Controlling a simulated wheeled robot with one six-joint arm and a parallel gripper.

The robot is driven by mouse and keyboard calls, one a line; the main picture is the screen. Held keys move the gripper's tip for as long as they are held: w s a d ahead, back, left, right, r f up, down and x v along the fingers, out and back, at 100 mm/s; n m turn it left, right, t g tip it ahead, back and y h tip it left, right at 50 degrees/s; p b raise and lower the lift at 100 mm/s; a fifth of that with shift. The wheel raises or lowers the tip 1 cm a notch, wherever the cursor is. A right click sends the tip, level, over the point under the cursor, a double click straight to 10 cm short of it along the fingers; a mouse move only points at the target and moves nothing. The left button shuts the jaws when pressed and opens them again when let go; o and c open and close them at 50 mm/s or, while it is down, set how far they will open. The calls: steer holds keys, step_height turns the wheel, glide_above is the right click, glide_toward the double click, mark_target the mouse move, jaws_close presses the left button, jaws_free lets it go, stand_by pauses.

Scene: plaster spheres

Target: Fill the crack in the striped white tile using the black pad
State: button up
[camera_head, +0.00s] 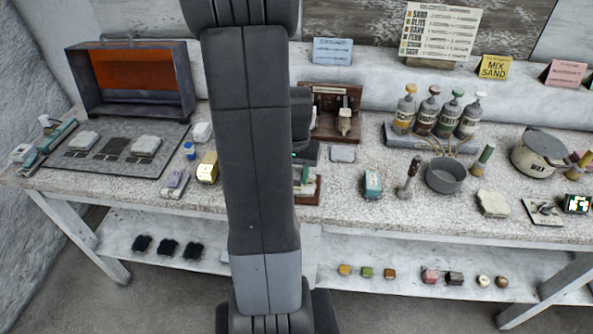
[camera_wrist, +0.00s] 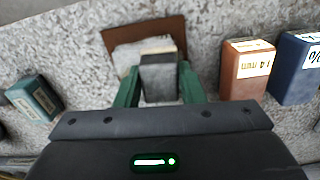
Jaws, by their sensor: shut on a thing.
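My gripper (camera_wrist: 159,82) has green fingers, shut on a dark block (camera_wrist: 160,74), which appears to be the black pad. It is over or against a white tile (camera_wrist: 127,56) on a brown board (camera_wrist: 150,29); contact cannot be told. The pad and fingers hide part of the tile, and neither stripes nor crack can be made out. In the head view my arm hides most of this spot; a brown edge of the board (camera_head: 314,190) shows beside it.
In the wrist view an orange-brown block (camera_wrist: 246,72) and a blue block (camera_wrist: 294,72) stand close on the right, a teal block (camera_wrist: 35,98) on the left. Bottles (camera_head: 436,112), a grey bowl (camera_head: 445,177) and a lidded pot (camera_head: 540,154) stand at the table's right.

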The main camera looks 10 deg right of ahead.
steer(key=shift+s+a, duration=0.2)
steer(key=shift+s, duration=0.2)
steer(key=shift+w+d, duration=0.3)
steer(key=shift+w, duration=0.45)
steer(key=shift+w+d, duration=0.3)
steer(key=shift+w, duration=0.4)
steer(key=shift+s, duration=0.1)
steer(key=shift+s+a, duration=0.3)
steer(key=shift+s, duration=0.4)
steer(key=shift+s+a, duration=0.3)
steer(key=shift+s, duration=0.4)
steer(key=shift+w+d+r+p, duration=0.3)
steer(key=shift+w+r+p, duration=0.35)
steer(key=shift+w, duration=0.1)
